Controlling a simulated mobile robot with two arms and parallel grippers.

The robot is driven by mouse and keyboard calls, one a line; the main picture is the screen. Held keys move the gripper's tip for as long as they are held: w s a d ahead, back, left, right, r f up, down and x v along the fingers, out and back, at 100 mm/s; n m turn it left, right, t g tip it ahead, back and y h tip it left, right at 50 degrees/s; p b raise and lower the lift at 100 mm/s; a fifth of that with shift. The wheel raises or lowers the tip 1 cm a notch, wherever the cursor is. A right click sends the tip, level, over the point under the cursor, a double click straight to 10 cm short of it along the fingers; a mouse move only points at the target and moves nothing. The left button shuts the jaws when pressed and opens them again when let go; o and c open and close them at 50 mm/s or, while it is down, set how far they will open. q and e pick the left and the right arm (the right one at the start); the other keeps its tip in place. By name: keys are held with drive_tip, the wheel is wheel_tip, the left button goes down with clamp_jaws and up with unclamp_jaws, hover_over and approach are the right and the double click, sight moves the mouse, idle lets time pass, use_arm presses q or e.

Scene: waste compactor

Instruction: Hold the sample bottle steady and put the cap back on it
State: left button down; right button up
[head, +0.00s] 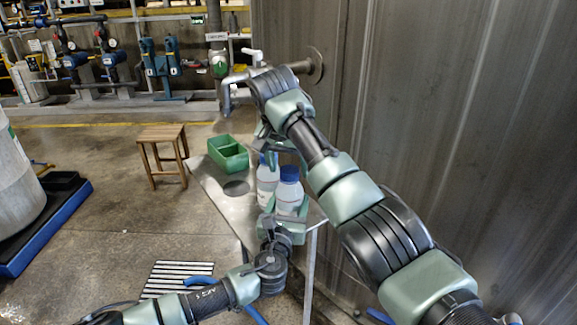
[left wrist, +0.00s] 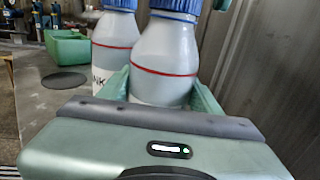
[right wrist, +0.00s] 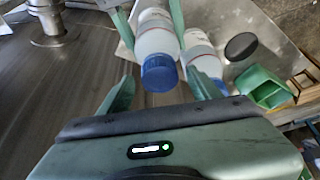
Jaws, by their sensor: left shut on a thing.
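The sample bottle (head: 287,197) is white and stands upright on the metal table (head: 213,188). My left gripper (left wrist: 158,85) is shut around its body, which carries a red line. A blue cap (head: 289,173) sits on its top; whether it is fully seated I cannot tell. The cap faces my right gripper in the right wrist view (right wrist: 159,73). My right gripper (right wrist: 160,82) is open, its fingers on either side of the cap and apart from it. A second white bottle (left wrist: 115,45) with a blue cap stands just beside the held one.
A green divided bin (head: 228,153) and a dark round disc (head: 236,188) lie on the table beyond the bottles. A metal wall (head: 430,110) runs close along the right. A wooden stool (head: 162,145) stands beyond the table at left.

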drive_tip(key=shift+r, duration=2.25)
drive_tip(key=o, duration=0.6)
drive_tip(key=v, duration=1.2)
use_arm(q)
drive_tip(key=shift+c, duration=1.2)
unclamp_jaws()
